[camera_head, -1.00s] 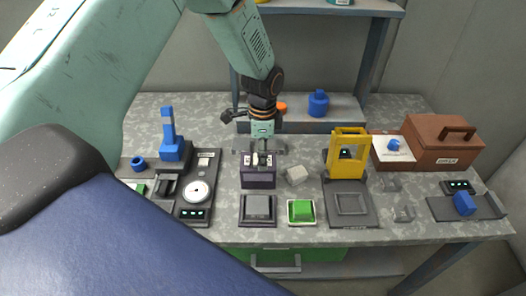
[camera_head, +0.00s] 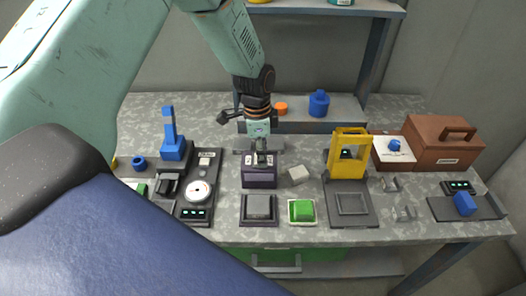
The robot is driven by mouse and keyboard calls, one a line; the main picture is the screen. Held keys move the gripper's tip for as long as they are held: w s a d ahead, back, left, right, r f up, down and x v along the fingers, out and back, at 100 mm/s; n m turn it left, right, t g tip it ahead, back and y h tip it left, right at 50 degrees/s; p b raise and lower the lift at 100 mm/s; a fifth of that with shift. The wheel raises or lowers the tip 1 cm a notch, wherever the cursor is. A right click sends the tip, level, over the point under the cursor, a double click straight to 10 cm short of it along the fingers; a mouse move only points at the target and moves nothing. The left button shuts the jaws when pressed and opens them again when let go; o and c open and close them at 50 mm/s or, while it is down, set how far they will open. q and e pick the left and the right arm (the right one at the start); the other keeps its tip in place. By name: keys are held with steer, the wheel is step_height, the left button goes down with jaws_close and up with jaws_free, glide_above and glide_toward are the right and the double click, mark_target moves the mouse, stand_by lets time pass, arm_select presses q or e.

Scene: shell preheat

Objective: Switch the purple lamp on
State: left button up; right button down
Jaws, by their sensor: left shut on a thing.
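A dark purple switch box (camera_head: 259,177) with pale labels on its upper face stands at the middle of the workbench. In front of it is a grey square lamp (camera_head: 259,207) on a dark purplish base, and its face looks unlit. My left gripper (camera_head: 261,157) points down at the top of the switch box. Its fingers are shut on a small part there, probably the switch lever, which the fingers mostly hide. My right gripper is out of view.
A green lamp (camera_head: 301,210) sits right of the grey one. A yellow frame (camera_head: 349,155) stands farther right, and a gauge panel (camera_head: 198,190) stands left.

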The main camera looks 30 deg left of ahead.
arm_select(q)
steer(key=shift+s+a+t+h+b, duration=0.15)
steer(key=shift+t+h+b, duration=0.15)
steer(key=shift+h+b, duration=0.3)
steer(key=o, duration=1.1)
steer(key=shift+o, duration=0.2)
steer(key=shift+r, duration=0.15)
step_height(320, 180, up, 12)
steer(key=s+a, duration=0.1)
steer(key=shift+a+f, duration=0.2)
steer(key=shift+a, duration=0.2)
